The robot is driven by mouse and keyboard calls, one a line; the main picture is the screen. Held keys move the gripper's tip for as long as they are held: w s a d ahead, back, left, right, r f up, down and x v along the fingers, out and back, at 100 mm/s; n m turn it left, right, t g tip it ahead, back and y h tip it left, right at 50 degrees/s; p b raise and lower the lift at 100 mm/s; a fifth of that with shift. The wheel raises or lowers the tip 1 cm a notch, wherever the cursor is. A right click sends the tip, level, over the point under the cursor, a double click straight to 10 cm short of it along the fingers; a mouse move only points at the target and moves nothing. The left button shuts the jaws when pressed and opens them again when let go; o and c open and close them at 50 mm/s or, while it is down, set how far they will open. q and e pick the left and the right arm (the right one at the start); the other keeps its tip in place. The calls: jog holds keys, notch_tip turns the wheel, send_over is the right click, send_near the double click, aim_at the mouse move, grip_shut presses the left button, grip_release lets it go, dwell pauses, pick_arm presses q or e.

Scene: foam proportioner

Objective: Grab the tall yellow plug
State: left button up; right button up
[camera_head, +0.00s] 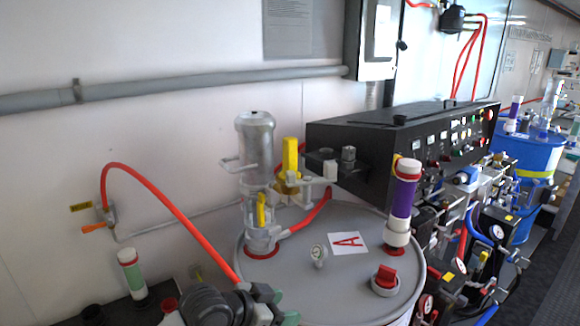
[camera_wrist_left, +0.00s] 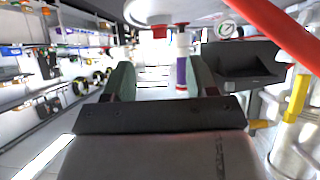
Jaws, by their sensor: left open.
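A tall yellow plug-like piece (camera_head: 291,158) stands upright behind the grey drum, to the right of the silver pump cylinder (camera_head: 256,145). A smaller yellow piece (camera_head: 261,209) sits lower on the front of the pump. In the left wrist view, which looks upside down, a yellow piece (camera_wrist_left: 297,98) shows at the right edge beside silver metal; I cannot tell which of the two it is. My left gripper (camera_head: 277,305) is at the bottom of the head view, in front of the drum, well apart from both yellow pieces. Its green-tipped fingers (camera_wrist_left: 158,82) are open with nothing gripped. My right gripper is out of view.
The grey drum lid (camera_head: 300,285) carries a gauge (camera_head: 318,254), a red cap (camera_head: 386,276) and a purple-and-white cylinder (camera_head: 404,200). A red hose (camera_head: 170,205) arcs from the wall toward my left gripper. A black control box (camera_head: 400,140) stands behind the drum.

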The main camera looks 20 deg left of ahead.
pick_arm(q)
jog(key=w+a+r+t+h, duration=0.1)
jog(key=w+a+r+t, duration=0.15)
jog(key=w+r, duration=0.4)
jog(key=w+a+r+t+h, duration=0.1)
jog(key=w+a+r, duration=0.2)
jog(key=r, duration=0.7)
jog(key=t+h, duration=0.1)
jog(key=t, duration=0.1)
send_near(285, 143)
jog(key=p+x, duration=0.2)
jog(key=x, duration=0.3)
jog(key=shift+w+d, duration=0.2)
jog(key=shift+d, duration=0.15)
jog(key=shift+w+d+p, duration=0.15)
jog(key=shift+w+p, duration=0.1)
jog(key=shift+p, duration=0.1)
jog(key=shift+w+d+r+p, duration=0.15)
jog(key=shift+w+d+p, duration=0.05)
jog(key=shift+p, duration=0.1)
jog(key=p+x, duration=0.2)
jog(key=x, duration=0.2)
jog(key=shift+w+a+p, duration=0.1)
jog(key=shift+w+p, duration=0.1)
jog(key=shift+p, duration=0.15)
jog(key=shift+w, duration=0.2)
jog(key=shift+s, duration=0.15)
jog(key=c, duration=0.4)
grip_shut()
